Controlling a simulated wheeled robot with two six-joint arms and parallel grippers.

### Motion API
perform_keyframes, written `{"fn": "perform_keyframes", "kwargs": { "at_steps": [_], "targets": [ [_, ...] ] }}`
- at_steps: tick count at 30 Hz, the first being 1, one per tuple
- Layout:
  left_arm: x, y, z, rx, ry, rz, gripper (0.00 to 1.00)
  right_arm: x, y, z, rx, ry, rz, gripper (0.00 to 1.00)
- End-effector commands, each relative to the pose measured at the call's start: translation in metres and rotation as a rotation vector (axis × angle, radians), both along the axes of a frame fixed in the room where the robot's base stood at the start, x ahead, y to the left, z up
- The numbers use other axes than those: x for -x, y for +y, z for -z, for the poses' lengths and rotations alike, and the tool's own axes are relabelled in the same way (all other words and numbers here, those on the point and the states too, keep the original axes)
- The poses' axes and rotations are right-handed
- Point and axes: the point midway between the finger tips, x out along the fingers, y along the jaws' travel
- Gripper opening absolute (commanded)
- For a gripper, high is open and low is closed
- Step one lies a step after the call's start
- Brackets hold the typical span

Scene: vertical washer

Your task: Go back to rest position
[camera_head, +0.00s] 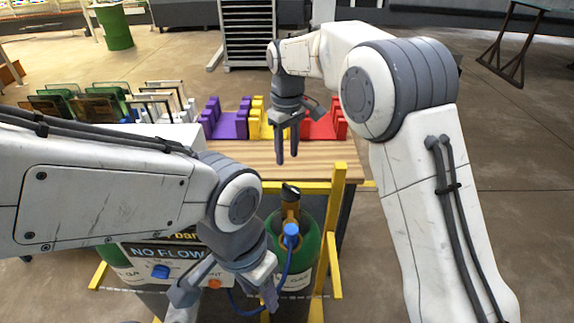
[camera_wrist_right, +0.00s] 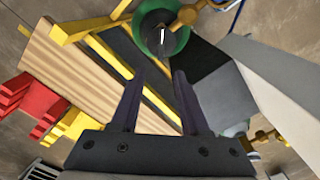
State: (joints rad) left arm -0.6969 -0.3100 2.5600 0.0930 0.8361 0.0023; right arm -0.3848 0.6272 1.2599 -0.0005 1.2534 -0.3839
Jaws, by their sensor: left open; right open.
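My right gripper (camera_head: 287,150) hangs over the front part of the wooden table top (camera_head: 340,152), fingers pointing down, in the head view. In the right wrist view my right gripper (camera_wrist_right: 156,90) shows two dark fingers spread apart with nothing between them. My left gripper (camera_head: 224,298) is low at the front of the head view, open, in front of the gas bottles and the sign reading "NO FLOW" (camera_head: 165,254). I see nothing held in it. Its fingertips are near the bottom edge of the picture.
Purple (camera_head: 228,124), yellow (camera_head: 256,128) and red (camera_head: 322,127) racks stand on the table. A green gas bottle (camera_head: 310,250) with a blue-capped valve and hose stands in a yellow frame (camera_head: 336,215) close to my left gripper. Several frames (camera_head: 75,105) stand at the back left.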

Motion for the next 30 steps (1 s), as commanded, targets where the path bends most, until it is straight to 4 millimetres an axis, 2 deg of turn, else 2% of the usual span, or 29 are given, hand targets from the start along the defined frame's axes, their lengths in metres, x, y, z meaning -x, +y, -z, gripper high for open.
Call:
{"fn": "perform_keyframes", "kwargs": {
  "at_steps": [11, 14, 17, 20, 25, 30],
  "targets": [
    [0.000, 0.000, 0.001, 0.000, 0.000, 0.000, 0.50, 0.001, 0.000, -0.005, 0.001, 0.001, 0.000, 0.45],
    [0.000, 0.000, 0.002, 0.000, 0.000, 0.000, 0.50, 0.011, 0.003, -0.007, -0.004, -0.001, 0.002, 0.45],
    [0.000, 0.000, 0.005, 0.000, 0.000, 0.000, 0.50, 0.039, 0.008, -0.013, -0.013, -0.002, 0.008, 0.45],
    [0.000, 0.000, 0.009, 0.000, 0.000, 0.000, 0.50, 0.084, 0.012, -0.017, -0.028, -0.004, 0.021, 0.45],
    [0.000, 0.000, 0.015, 0.000, 0.000, 0.001, 0.50, 0.175, 0.004, -0.012, -0.054, -0.004, 0.055, 0.45],
    [0.000, 0.000, 0.021, 0.000, 0.000, 0.001, 0.50, 0.259, -0.020, 0.010, -0.076, -0.001, 0.092, 0.45]
  ]
}}
